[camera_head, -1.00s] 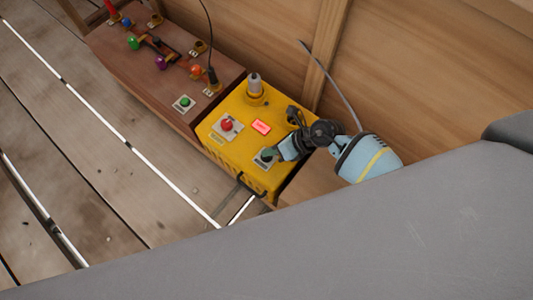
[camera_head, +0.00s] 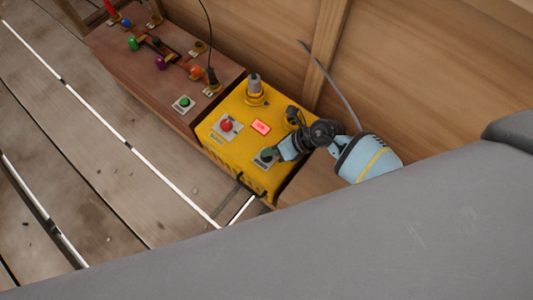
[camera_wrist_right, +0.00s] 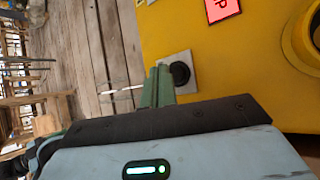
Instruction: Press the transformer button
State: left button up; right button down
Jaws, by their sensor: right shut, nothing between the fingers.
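The transformer is a yellow box (camera_head: 224,151) with a red button (camera_head: 226,125) on a pale plate and a lit red display (camera_head: 261,127). In the right wrist view its yellow top (camera_wrist_right: 260,85) carries a dark round button (camera_wrist_right: 180,74) on a grey plate. My right gripper (camera_head: 268,154) is at the box's near corner, over that plate. In the wrist view my shut, empty green fingers (camera_wrist_right: 158,84) are just left of the dark button, overlapping the plate's edge. I cannot tell whether they touch it. My left gripper is not in view.
A wooden console (camera_head: 160,85) with colored knobs and a green button (camera_head: 184,102) adjoins the box. A capped post (camera_head: 255,90) rises from the box's back. A plank wall stands behind. The plank floor (camera_head: 90,170) at left is clear.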

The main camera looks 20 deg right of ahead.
jog(key=shift+f, duration=0.2)
dwell(0.6)
jog(key=shift+f, duration=0.25)
jog(key=shift+f+b, duration=0.45)
jog(key=shift+b, duration=0.05)
dwell(0.7)
jog(key=shift+r, duration=0.15)
jog(key=shift+r+p, duration=0.65)
jog(key=shift+r, duration=0.1)
